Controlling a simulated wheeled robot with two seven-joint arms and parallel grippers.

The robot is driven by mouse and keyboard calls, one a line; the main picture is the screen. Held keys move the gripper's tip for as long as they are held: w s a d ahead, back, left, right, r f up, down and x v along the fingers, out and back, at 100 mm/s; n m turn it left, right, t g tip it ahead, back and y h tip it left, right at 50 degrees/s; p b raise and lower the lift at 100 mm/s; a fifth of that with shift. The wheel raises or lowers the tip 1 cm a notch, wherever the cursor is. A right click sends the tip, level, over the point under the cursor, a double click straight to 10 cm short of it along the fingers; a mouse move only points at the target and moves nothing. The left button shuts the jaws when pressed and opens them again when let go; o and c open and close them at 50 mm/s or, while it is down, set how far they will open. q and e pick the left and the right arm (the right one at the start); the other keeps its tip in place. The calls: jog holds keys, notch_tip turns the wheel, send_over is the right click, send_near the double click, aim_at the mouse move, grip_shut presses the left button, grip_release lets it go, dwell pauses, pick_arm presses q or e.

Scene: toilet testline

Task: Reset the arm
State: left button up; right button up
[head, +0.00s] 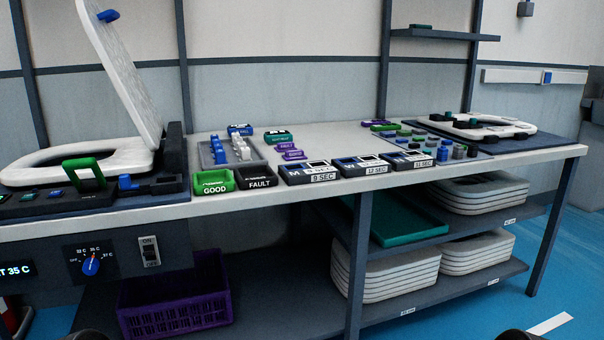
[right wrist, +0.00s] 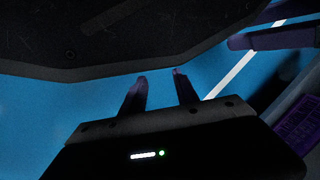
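My right gripper (right wrist: 158,80) shows in the right wrist view. Its two dark fingers stand apart with blue floor visible between them, and nothing is held. It hangs over the floor, away from the workbench (head: 330,182). In the head view only small dark rounded parts of my arms show at the bottom edge, and neither gripper's fingers can be seen there. My left gripper is not in view.
The bench holds a raised toilet seat (head: 120,75), a GOOD bin (head: 213,182), a FAULT bin (head: 256,178) and several timers (head: 310,173). Below are a purple crate (head: 175,305) and stacked white seats (head: 388,265). Blue floor (head: 562,260) is clear at right.

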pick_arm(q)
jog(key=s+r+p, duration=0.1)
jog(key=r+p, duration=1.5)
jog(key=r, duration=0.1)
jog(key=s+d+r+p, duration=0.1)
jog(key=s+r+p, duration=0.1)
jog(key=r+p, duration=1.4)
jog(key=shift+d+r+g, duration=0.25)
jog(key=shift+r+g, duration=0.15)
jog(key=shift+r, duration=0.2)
pick_arm(e)
jog(key=s+r, duration=0.1)
jog(key=r, duration=1.6)
jog(key=s+a+r, duration=0.1)
jog(key=s+r, duration=0.1)
jog(key=r, duration=1.5)
jog(key=shift+a+g, duration=0.3)
jog(key=shift+g, duration=0.1)
